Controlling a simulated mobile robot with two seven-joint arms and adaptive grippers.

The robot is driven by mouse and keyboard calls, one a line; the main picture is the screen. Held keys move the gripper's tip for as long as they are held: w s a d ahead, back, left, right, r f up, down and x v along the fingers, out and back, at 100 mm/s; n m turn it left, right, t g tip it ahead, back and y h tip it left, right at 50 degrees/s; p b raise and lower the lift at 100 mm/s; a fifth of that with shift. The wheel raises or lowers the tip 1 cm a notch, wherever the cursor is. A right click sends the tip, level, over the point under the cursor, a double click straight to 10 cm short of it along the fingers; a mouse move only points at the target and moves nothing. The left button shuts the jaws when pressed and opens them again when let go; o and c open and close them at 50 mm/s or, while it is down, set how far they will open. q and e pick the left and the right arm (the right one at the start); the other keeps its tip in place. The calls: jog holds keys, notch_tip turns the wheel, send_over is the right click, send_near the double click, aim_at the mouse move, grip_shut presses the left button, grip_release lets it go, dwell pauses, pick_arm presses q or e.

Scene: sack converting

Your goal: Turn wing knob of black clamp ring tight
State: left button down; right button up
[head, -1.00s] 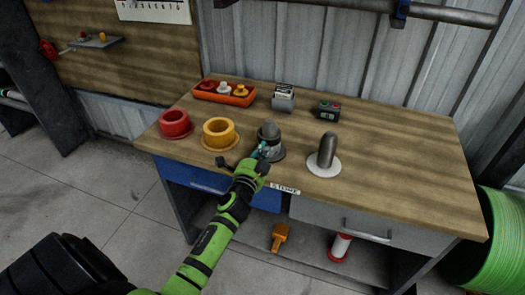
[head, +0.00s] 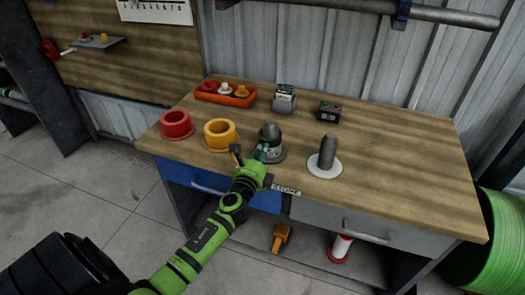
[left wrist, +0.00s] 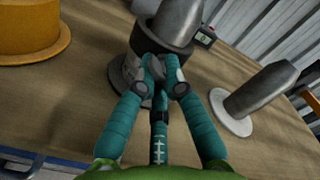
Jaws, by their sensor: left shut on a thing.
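The black clamp ring (head: 270,134) sits around a grey post standing on a round flange on the workbench; it also shows in the left wrist view (left wrist: 168,44). My left gripper (head: 262,153) is at the near side of the ring. In the left wrist view, its teal fingers (left wrist: 162,82) are closed together on the wing knob (left wrist: 160,74), just below the ring. The fingers hide most of the knob, so its angle and tightness cannot be told. My right gripper is in neither view.
A yellow collar (head: 219,133) and a red collar (head: 175,124) stand left of the post. A second grey post (head: 328,150) on a white disc stands to the right. An orange tray (head: 224,95) and a button box (head: 328,111) lie behind. The bench's right side is clear.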

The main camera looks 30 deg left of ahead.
pick_arm(q)
jog(key=m+p, duration=0.1)
jog(key=m, duration=0.4)
jog(key=shift+r+m, duration=0.15)
jog(key=shift+m, duration=0.15)
jog(key=m+p, duration=0.3)
jog(key=m, duration=0.3)
jog(key=shift+a+r, duration=0.1)
jog(key=shift+r, duration=0.05)
jog(key=m+p, duration=0.3)
jog(key=m, duration=0.3)
jog(key=shift+r+m, duration=0.1)
jog(key=shift+m, duration=0.2)
jog(key=m+p, duration=0.2)
jog(key=m, duration=0.2)
jog(key=shift+m+p, duration=0.5)
jog(key=shift+m, duration=0.4)
jog(key=c, duration=1.3)
grip_release()
